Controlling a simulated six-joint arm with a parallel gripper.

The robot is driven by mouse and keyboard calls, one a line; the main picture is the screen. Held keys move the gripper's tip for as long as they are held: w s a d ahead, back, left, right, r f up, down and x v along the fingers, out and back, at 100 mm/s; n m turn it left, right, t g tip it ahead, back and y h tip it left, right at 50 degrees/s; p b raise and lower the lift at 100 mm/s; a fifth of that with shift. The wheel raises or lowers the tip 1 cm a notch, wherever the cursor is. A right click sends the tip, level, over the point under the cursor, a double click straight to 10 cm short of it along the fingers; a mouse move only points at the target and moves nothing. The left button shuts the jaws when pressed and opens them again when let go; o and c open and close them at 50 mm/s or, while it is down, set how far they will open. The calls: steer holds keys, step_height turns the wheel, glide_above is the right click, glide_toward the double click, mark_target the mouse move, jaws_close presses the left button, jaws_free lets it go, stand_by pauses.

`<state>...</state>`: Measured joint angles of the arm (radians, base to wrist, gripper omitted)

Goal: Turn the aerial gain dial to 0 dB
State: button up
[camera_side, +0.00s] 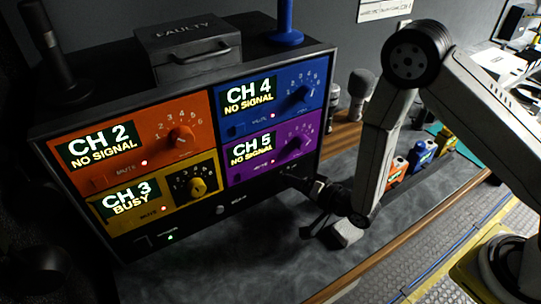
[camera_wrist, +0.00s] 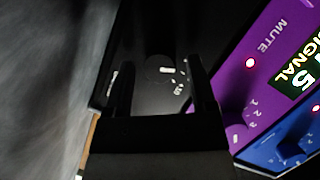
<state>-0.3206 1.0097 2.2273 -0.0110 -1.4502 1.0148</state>
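A round black dial (camera_wrist: 158,67) sits on the black lower strip of the rack in the wrist view. It has a white mark, and small white figures, one like "10", lie to its lower right. Its label is too dark to read, so I cannot tell its exact setting. My gripper (camera_wrist: 160,80) is open, with one dark finger on each side of the dial in the picture. I cannot tell whether the fingers touch it. In the side view my gripper (camera_side: 318,195) is at the rack's lower right, and I cannot make out the dial there.
The rack has an orange CH 2 panel (camera_side: 104,178), a yellow CH 3 panel (camera_side: 112,209), a blue CH 4 panel (camera_side: 244,121) and a purple CH 5 panel (camera_side: 244,172), each with a knob. The grey desktop (camera_side: 260,250) in front is clear.

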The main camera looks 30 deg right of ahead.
jaws_close()
steer(key=shift+n+h, duration=0.3)
steer(key=shift+n, duration=0.2)
steer(key=shift+o, duration=1.1)
jaws_free()
steer(key=shift+s, duration=0.15)
steer(key=shift+r+v, duration=0.2)
steer(key=shift+v, duration=3.6)
